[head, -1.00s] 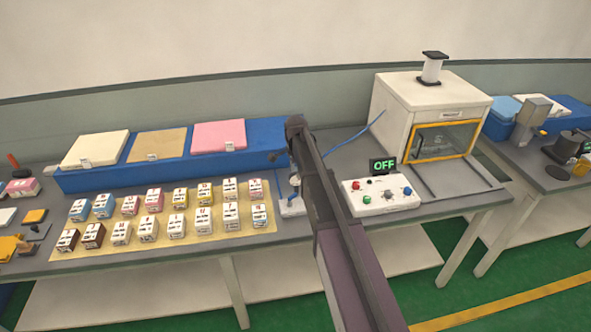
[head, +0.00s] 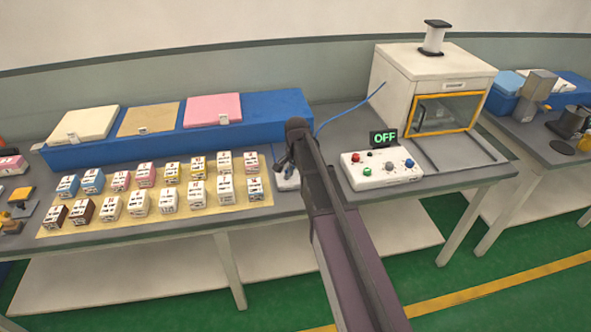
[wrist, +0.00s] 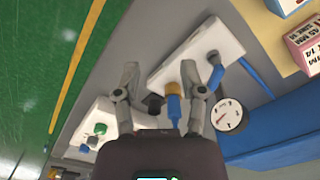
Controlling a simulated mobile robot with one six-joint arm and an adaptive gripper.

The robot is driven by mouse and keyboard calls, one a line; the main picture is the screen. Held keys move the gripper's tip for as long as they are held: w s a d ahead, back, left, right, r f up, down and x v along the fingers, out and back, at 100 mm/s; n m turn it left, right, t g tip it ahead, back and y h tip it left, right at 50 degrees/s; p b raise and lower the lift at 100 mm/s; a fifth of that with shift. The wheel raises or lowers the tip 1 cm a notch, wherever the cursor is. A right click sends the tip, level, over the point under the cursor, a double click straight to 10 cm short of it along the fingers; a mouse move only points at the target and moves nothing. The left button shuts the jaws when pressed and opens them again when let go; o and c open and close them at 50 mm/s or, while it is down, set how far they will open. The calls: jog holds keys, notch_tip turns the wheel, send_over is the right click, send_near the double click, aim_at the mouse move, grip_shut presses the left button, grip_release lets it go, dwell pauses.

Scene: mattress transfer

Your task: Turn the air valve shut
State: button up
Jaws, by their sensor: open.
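The air valve (wrist: 173,106) shows in the wrist view as a blue lever with a brass-coloured part at its end. It sits by a white base plate (wrist: 195,55), with a round white pressure gauge (wrist: 227,116) beside it. My gripper (wrist: 160,72) is open, one finger on each side of the blue lever; the right finger looks close to it. I cannot tell whether they touch. In the head view my arm mostly hides the valve, and the white plate (head: 287,182) shows only in part.
Several small boxes stand on a tan mat (head: 262,200) to the left. A blue hose (head: 350,108) runs to the white machine (head: 440,62).

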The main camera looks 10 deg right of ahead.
jog(key=s+a+f+n+b, duration=0.1)
jog(key=s+f+n+b, duration=0.6)
jog(key=s+f+b, duration=0.7)
jog(key=s+f, duration=0.1)
jog(key=s, duration=0.1)
jog(key=shift+s+f+n+b, duration=0.15)
jog(key=shift+s+n+b, duration=0.15)
jog(key=shift+s+b, duration=0.1)
dwell(0.4)
jog(key=s+n, duration=0.2)
jog(key=s, duration=0.1)
jog(key=shift+s, duration=0.3)
jog(key=shift+a, duration=0.1)
